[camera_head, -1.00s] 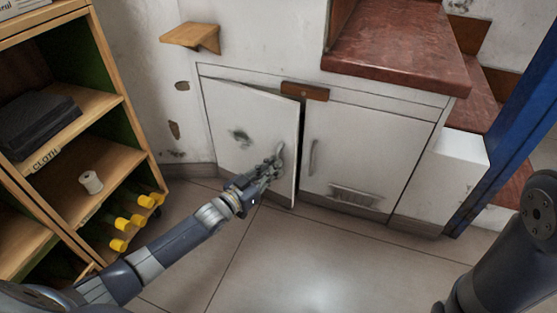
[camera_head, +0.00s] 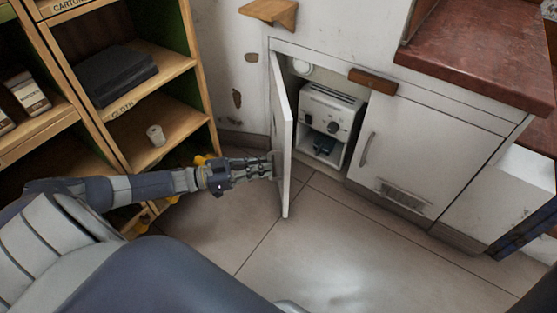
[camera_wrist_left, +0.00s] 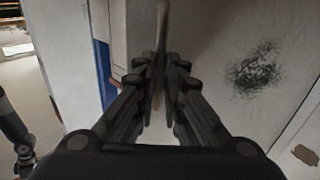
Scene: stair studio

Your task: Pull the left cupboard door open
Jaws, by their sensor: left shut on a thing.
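The left cupboard door (camera_head: 287,140) stands swung wide open, seen nearly edge-on in the head view. My left gripper (camera_head: 270,167) is at the door's outer face, shut on the door handle. In the left wrist view the handle (camera_wrist_left: 161,30) runs between the fingers of the gripper (camera_wrist_left: 160,85), and the white door face (camera_wrist_left: 220,40) with a dark stain fills the right side.
The right cupboard door (camera_head: 410,155) is closed. A wooden shelf unit (camera_head: 200,75) stands at the left, near my left arm. A small wooden ledge (camera_head: 268,12) juts from the wall above. The tiled floor in front is clear.

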